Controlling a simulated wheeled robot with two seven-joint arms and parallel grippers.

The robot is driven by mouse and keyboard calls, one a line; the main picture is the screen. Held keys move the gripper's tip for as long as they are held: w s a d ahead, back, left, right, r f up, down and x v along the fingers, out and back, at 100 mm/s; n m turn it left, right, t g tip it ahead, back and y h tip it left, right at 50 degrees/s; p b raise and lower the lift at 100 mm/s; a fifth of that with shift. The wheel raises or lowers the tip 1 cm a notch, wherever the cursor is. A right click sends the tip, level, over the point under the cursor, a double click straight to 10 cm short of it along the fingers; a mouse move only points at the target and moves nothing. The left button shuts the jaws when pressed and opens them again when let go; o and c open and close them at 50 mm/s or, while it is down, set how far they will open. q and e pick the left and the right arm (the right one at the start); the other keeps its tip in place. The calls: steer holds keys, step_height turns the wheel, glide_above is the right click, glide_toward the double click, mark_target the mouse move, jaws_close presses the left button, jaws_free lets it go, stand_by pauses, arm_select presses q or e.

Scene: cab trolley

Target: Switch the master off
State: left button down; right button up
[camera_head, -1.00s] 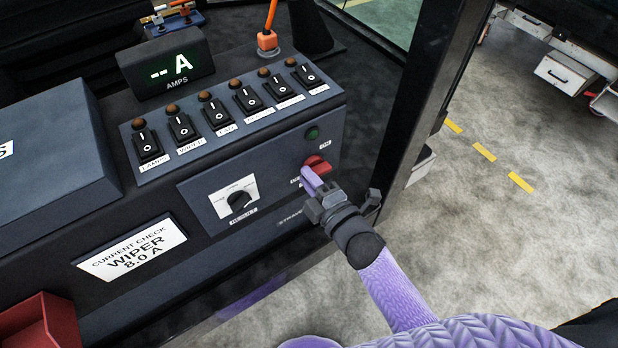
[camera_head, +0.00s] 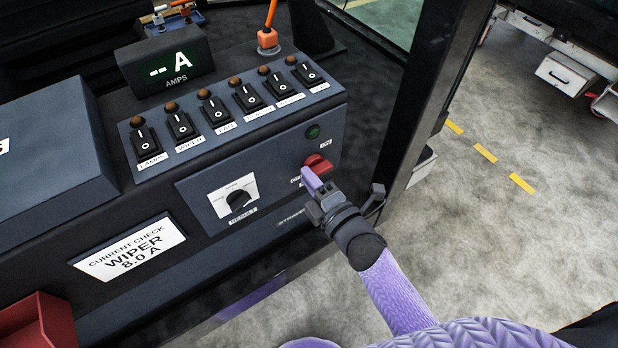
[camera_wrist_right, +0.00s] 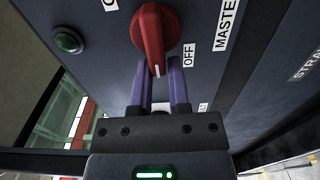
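The red master switch knob (camera_head: 317,162) sits on the right end of the dark panel. In the right wrist view the knob (camera_wrist_right: 152,34) has a white line on its lower end, pointing down towards my fingers. The OFF label (camera_wrist_right: 188,55) is right of that end, beside the MASTER label (camera_wrist_right: 227,24). My right gripper (camera_head: 308,177) is at the knob's lower left. In the wrist view its purple fingers (camera_wrist_right: 159,72) are apart, one each side of the knob's end, with narrow gaps; contact cannot be told. My left gripper is not in view.
A dark green lamp (camera_head: 312,131) is above the knob. A selector dial (camera_head: 238,200) is left of it, and several rocker switches (camera_head: 248,96) line the upper panel. The amps display (camera_head: 168,68) reads "-- A". A cab post (camera_head: 425,100) stands right.

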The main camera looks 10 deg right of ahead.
steer(key=shift+o, duration=1.1)
steer(key=shift+d, duration=0.25)
steer(key=shift+o, duration=0.4)
steer(key=v, duration=1)
steer(key=shift+p, duration=0.35)
